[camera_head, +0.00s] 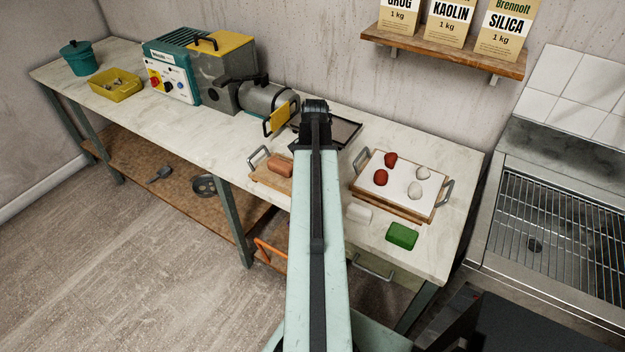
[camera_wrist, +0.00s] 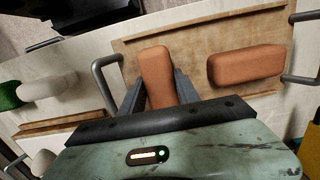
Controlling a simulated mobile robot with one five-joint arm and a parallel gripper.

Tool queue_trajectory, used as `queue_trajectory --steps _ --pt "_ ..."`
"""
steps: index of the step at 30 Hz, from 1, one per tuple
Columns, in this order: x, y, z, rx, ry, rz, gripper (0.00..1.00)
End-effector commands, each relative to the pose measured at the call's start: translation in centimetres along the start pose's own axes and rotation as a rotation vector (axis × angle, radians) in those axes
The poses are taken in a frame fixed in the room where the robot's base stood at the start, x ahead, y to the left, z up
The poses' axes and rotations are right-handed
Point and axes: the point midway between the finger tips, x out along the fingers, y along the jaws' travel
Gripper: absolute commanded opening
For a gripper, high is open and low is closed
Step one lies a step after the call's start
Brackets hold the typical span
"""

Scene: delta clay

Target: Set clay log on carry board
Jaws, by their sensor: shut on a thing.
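A terracotta clay log (camera_wrist: 155,68) stands between the two fingers of my gripper (camera_wrist: 160,88) in the wrist view. The gripper is shut on it. The held log is over the wooden carry board (camera_wrist: 197,52); I cannot tell whether it touches the board. A second clay log (camera_wrist: 246,64) lies on the board to the right of the held one. In the head view the carry board (camera_head: 268,180) is left of my arm with one clay log (camera_head: 281,165) on it. My arm hides the board's right part, the held log and the fingers there.
The board has metal handles (camera_wrist: 106,82). The clay machine (camera_head: 215,80) and a dark tray (camera_head: 340,132) stand behind.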

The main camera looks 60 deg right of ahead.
Motion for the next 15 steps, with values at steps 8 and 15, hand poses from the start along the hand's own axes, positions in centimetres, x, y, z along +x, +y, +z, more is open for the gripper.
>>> queue_trajectory --steps 8,15 --pt "0.18 0.09 -0.06 0.002 0.000 0.000 0.55" --pt "0.17 0.12 -0.09 0.003 0.000 0.000 0.60"
